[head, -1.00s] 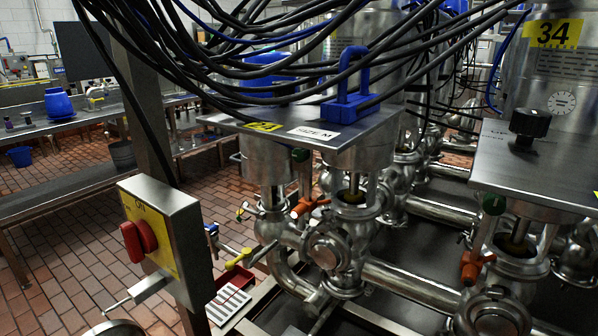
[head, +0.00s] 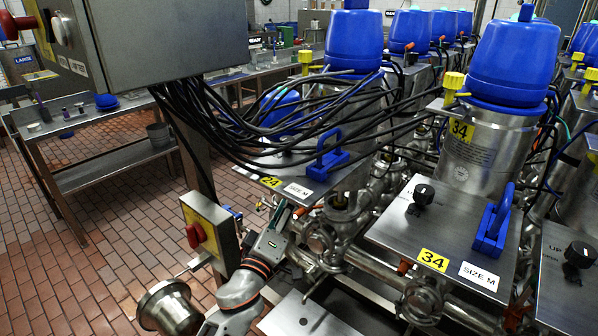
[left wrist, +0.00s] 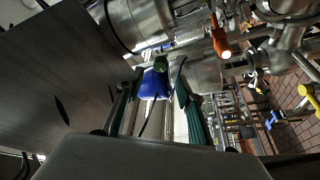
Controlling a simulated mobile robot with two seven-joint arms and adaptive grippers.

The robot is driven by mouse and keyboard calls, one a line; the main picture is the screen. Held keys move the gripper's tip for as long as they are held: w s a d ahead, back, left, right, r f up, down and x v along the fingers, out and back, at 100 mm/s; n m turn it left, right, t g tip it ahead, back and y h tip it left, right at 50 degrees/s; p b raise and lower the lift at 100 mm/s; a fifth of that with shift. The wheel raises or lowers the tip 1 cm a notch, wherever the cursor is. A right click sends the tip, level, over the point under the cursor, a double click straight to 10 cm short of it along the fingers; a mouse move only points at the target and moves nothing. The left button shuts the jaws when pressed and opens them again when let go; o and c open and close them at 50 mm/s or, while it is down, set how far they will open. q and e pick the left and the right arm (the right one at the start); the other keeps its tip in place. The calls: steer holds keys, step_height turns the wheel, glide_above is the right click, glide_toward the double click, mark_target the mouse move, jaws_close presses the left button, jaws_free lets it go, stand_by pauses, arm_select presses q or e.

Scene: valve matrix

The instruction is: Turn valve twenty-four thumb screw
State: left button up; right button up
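Valve 24 stands in the middle of the head view, marked by a yellow 24 label (head: 271,181) on its steel top plate. My left arm reaches up from the bottom to the front of this valve, below the plate. My left gripper (left wrist: 157,72) is open and empty in the left wrist view, with one finger on each side. The thumb screw cannot be made out for certain. My right gripper is in neither view.
A post with a red rotary switch (head: 195,236) stands left of my left arm. Black cables (head: 240,125) hang above the valve. The valve 34 plate (head: 408,240) is on the right. An orange handle (left wrist: 220,42) shows in the wrist view. Open tiled floor is at left.

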arm_select(q)
steer(key=b+x, duration=0.1)
steer(key=x, duration=0.7)
steer(key=shift+s, duration=0.1)
steer(key=shift+c, duration=0.4)
jaws_close()
